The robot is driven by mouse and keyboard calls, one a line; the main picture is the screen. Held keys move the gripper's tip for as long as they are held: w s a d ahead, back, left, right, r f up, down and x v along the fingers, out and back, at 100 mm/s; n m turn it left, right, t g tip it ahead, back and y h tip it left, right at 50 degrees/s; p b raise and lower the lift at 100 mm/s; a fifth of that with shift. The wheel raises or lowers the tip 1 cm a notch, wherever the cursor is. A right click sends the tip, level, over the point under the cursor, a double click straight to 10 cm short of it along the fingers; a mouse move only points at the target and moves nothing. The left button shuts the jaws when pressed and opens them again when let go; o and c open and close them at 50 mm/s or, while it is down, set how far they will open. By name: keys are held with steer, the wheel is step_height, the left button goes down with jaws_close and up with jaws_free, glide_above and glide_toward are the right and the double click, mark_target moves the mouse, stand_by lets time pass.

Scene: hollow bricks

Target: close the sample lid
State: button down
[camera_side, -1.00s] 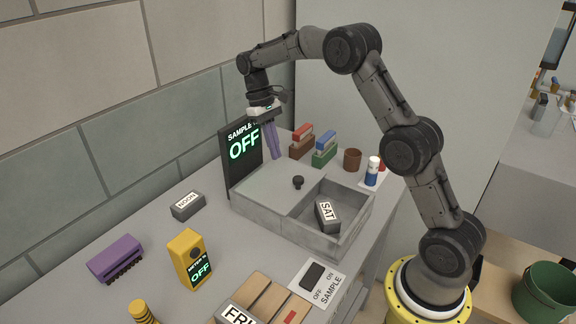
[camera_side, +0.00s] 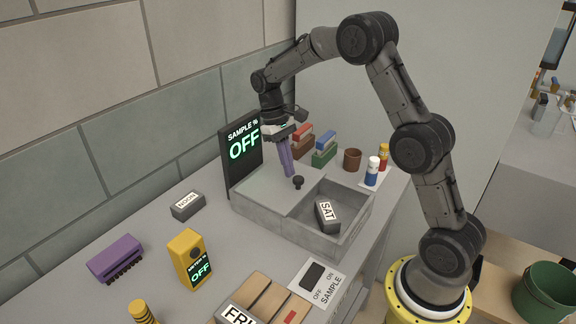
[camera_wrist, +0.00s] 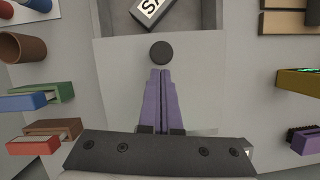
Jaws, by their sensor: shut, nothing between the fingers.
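The sample box is a grey open-topped box (camera_side: 345,240) below a dark panel (camera_side: 233,178) that reads "SAMPLE % OFF". Its flat grey lid (camera_side: 262,190) covers the left part, and the right part is uncovered. A black knob (camera_side: 298,182) stands on the lid near its right edge; it also shows in the wrist view (camera_wrist: 161,51). A dark block labelled SAT (camera_side: 327,216) lies in the uncovered part. My gripper (camera_side: 291,174) has purple fingers, shut and empty, just left of the knob and over the lid. In the wrist view the fingertips (camera_wrist: 161,72) point at the knob, apparently just short of it.
A switch plate marked SAMPLE (camera_side: 318,282) lies in front of the box. A yellow meter reading OFF (camera_side: 190,258), a NOON block (camera_side: 187,205) and a purple brush-like object (camera_side: 115,258) are at left. Staplers (camera_side: 324,150), a brown cup (camera_side: 352,159) and small bottles (camera_side: 372,172) stand behind.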

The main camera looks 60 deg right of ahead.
steer(key=s, duration=1.5)
steer(key=shift+s, duration=0.35)
steer(key=w, duration=0.3)
steer(key=w+r, duration=0.1)
steer(key=w, duration=0.1)
steer(key=shift+d, duration=0.35)
step_height(320, 180, up, 14)
steer(key=a+t, duration=0.2)
steer(key=a, duration=0.1)
steer(key=s+a+r+n+t+h, duration=0.1)
steer(key=s+a+r+n+t, duration=0.1)
steer(key=s+a+r, duration=0.3)
steer(key=s+a+f+t, duration=0.2)
steer(key=s+f+t, duration=0.3)
steer(key=s+f, duration=0.2)
steer(key=shift+s, duration=0.75)
